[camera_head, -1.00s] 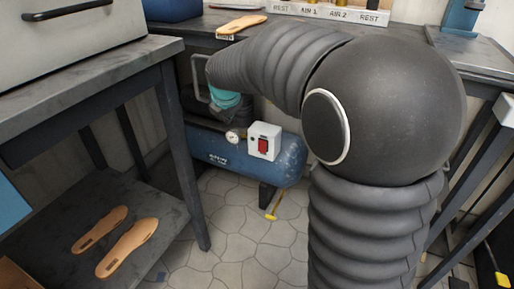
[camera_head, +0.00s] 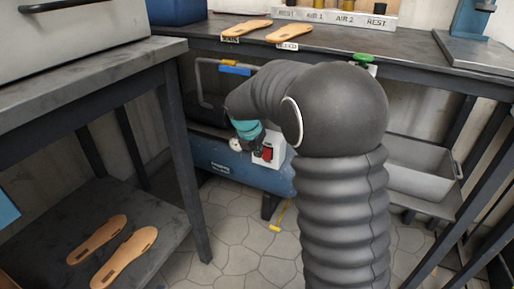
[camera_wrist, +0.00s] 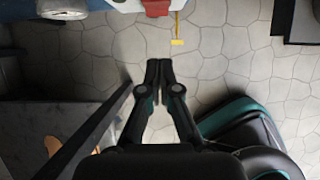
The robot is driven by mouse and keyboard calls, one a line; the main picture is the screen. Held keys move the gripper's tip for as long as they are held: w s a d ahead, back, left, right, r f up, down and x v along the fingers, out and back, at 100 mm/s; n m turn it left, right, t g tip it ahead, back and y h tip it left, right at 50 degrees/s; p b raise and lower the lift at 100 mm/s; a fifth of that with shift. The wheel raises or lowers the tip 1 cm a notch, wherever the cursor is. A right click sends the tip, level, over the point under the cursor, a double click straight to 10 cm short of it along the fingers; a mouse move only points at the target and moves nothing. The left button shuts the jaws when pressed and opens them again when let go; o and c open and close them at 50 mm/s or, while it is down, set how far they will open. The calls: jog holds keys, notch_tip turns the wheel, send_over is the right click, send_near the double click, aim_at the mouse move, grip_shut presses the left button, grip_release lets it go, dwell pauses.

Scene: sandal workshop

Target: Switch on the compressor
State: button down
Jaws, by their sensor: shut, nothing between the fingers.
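The compressor is a blue tank (camera_head: 222,166) on the floor under the back bench, with a white switch box (camera_head: 277,143) on it. The red switch (camera_head: 267,154) on the box is partly covered by my gripper (camera_head: 260,147) in the head view. In the wrist view the red switch (camera_wrist: 156,7) is cut by the top edge, beyond my fingertips (camera_wrist: 159,64). My gripper is shut and empty, close to the box; I cannot tell whether it touches. A round gauge (camera_wrist: 66,5) shows at top left. The switch position is not clear.
A bench with a lower shelf (camera_head: 160,240) holding two insoles stands at left. The back bench (camera_head: 225,30) carries insoles and a labelled rack (camera_head: 335,17). A grey bin (camera_head: 420,165) sits at right.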

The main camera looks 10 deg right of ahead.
aim_at(265, 155)
jog(key=w+d+f, duration=0.1)
jog(key=f, duration=0.1)
jog(key=w+d+f, duration=0.1)
jog(key=w+d+f+b, duration=0.1)
jog(key=w+f, duration=0.1)
jog(key=shift+f, duration=0.35)
jog(key=shift+w+d+f, duration=0.1)
jog(key=shift+w+d, duration=0.1)
jog(key=shift+w, duration=0.15)
